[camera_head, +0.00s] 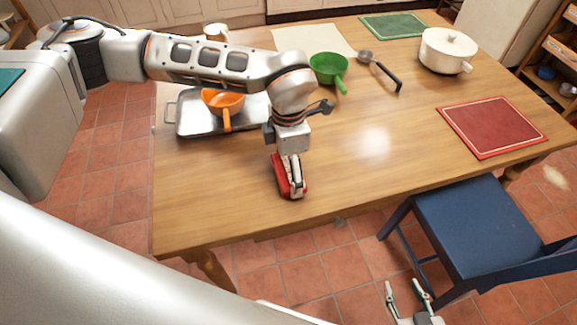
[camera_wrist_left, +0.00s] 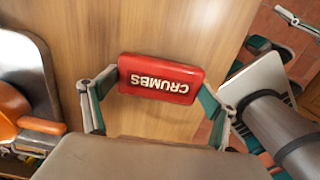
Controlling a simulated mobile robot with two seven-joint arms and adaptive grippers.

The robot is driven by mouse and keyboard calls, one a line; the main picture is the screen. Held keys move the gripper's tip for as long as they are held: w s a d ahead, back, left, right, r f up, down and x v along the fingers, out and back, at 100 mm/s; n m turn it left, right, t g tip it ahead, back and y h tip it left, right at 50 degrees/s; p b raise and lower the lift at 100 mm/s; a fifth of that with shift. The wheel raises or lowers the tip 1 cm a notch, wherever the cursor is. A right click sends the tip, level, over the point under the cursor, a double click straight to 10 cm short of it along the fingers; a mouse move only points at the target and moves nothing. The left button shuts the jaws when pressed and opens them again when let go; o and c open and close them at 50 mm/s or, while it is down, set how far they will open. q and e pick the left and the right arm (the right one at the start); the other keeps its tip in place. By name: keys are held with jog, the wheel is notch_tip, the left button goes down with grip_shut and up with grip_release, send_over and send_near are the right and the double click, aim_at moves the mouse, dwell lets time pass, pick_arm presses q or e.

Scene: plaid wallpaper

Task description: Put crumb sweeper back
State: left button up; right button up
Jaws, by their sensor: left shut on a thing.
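The crumb sweeper (camera_head: 282,178) is a red block near the front edge of the wooden table. In the left wrist view, the crumb sweeper (camera_wrist_left: 160,80) shows white lettering reading "CRUMBS". My left gripper (camera_head: 291,190) comes down over it from above and is shut on it, with a finger at each end in the left wrist view (camera_wrist_left: 160,98). I cannot tell whether the sweeper touches the tabletop. My right gripper (camera_head: 409,293) is open and empty, low over the tiled floor beyond the table's front edge.
A metal tray (camera_head: 196,126) with an orange colander (camera_head: 222,102) stands left of my left gripper. A green colander (camera_head: 329,68), a ladle (camera_head: 380,68), a white pot (camera_head: 447,50) and a red mat (camera_head: 492,126) are on the table (camera_head: 350,180). A blue chair (camera_head: 470,222) stands at the front right.

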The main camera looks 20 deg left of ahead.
aim_at(288, 169)
pick_arm(q)
jog(key=shift+f, duration=0.15)
jog(key=o, duration=1)
notch_tip(288, 169, up, 12)
jog(key=shift+r+p, duration=0.2)
jog(key=shift+p, duration=0.4)
